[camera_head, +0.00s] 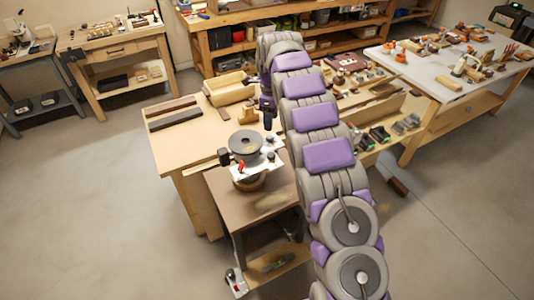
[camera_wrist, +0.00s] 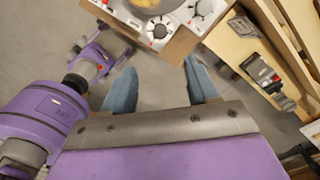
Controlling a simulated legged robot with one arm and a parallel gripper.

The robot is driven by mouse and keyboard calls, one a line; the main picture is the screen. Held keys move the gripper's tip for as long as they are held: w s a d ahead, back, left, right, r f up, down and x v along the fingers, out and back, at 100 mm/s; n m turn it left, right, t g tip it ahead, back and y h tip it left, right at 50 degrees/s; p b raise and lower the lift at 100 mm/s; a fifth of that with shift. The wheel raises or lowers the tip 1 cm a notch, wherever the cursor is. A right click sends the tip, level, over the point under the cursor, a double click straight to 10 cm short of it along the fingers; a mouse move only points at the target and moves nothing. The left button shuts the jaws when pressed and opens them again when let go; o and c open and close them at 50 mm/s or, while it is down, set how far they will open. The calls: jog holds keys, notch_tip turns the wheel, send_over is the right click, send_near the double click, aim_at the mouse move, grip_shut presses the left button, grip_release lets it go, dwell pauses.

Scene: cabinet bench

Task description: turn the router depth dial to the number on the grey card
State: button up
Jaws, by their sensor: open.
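The router unit (camera_head: 245,145) stands on a small brown stand in the middle of the head view, with a dark round top, a white plate and a red lever. I cannot make out the grey card.
A wooden bench (camera_head: 180,150) behind the router holds dark strips and a wooden box (camera_head: 230,88). Small tools and blocks lie right of my arm, close to the gripper's right side in the wrist view. The concrete floor (camera_head: 85,220) at left is clear.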

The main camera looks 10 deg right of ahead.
aim_at(271, 154)
notch_tip(271, 154, down, 17)
jog(key=shift+d+f+b, duration=0.1)
jog(key=shift+b, duration=1.05)
jog(key=shift+c, duration=0.2)
jog(key=c, duration=1)
